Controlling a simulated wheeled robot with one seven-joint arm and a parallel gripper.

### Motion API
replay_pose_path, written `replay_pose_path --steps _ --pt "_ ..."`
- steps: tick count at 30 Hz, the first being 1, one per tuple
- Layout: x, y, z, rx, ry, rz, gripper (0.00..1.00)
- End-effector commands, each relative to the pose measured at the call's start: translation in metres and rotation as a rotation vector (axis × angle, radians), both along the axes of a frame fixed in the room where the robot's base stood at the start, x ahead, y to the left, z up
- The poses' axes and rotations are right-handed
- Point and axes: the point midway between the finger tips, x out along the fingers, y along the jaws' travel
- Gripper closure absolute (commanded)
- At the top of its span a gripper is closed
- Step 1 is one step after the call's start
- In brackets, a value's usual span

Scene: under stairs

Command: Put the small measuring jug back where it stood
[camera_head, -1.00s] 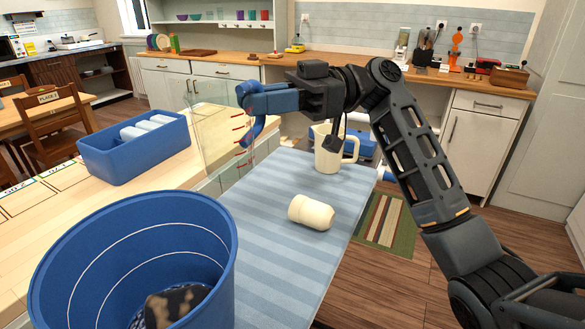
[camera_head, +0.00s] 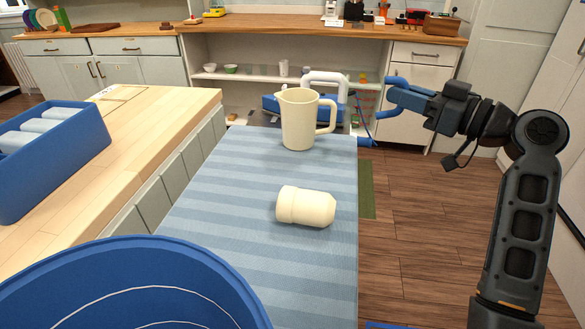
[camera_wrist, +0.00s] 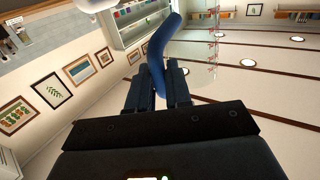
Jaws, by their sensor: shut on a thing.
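The small measuring jug (camera_head: 366,103) is clear, with red marks and a blue handle. It hangs in the air past the far right end of the striped table, and its clear body is hard to make out against the shelves. My gripper (camera_head: 402,96) is shut on the handle. In the wrist view the handle (camera_wrist: 160,48) stands between my two dark blue fingers (camera_wrist: 160,80), and the jug's faint body with red marks (camera_wrist: 213,32) shows beyond it.
A cream pitcher (camera_head: 299,122) stands on the blue striped table (camera_head: 235,200); a cream cup (camera_head: 308,207) lies on its side nearer me. A blue bin (camera_head: 130,290) is at front left. A blue crate (camera_head: 65,155) sits on the wooden counter (camera_head: 150,120). Floor is open at right.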

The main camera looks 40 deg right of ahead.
Motion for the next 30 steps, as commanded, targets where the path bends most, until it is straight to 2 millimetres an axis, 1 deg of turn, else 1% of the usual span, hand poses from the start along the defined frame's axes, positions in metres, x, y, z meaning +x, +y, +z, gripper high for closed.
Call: replay_pose_path --steps 2,5,15,18,21,26,30 --pt "-0.007 -0.004 -0.005 0.001 0.0 -0.03 1.0" --pt "-0.004 0.0 -0.012 0.002 0.001 -0.043 1.0" --pt "0.041 0.052 -0.052 0.004 0.001 -0.039 1.0" --pt "0.052 0.066 -0.062 0.003 0.001 -0.04 1.0" --pt "0.061 0.075 -0.07 0.002 0.0 -0.04 1.0" --pt "0.066 0.081 -0.077 0.002 -0.001 -0.042 1.0" --pt "0.066 0.08 -0.096 0.005 0.002 -0.043 1.0"
